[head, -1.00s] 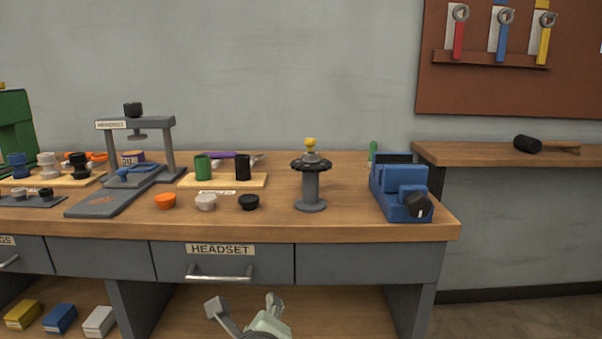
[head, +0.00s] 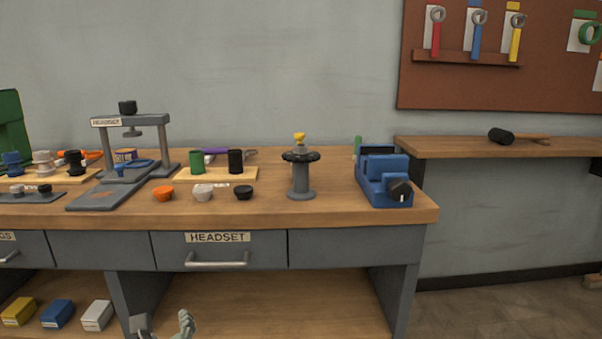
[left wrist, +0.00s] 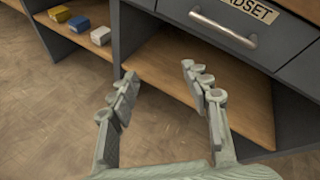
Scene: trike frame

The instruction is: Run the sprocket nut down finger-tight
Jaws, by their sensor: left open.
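The sprocket (head: 301,156) is a dark toothed disc lying flat on top of a grey post stand (head: 301,180) on the bench. A small yellow piece (head: 299,136), which looks like the nut, sits at the top of a grey hub above the disc; whether it is threaded on cannot be seen. My left gripper (head: 162,324) is low at the bottom edge of the head view, in front of the bench and well below the sprocket. In the left wrist view my left gripper (left wrist: 160,88) has its fingers wide apart with nothing between them. My right gripper does not show.
A blue vise-like device (head: 385,180) stands right of the post. The headset press (head: 150,120) stands farther left. A drawer handle (head: 217,260) juts from the bench front near my left gripper.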

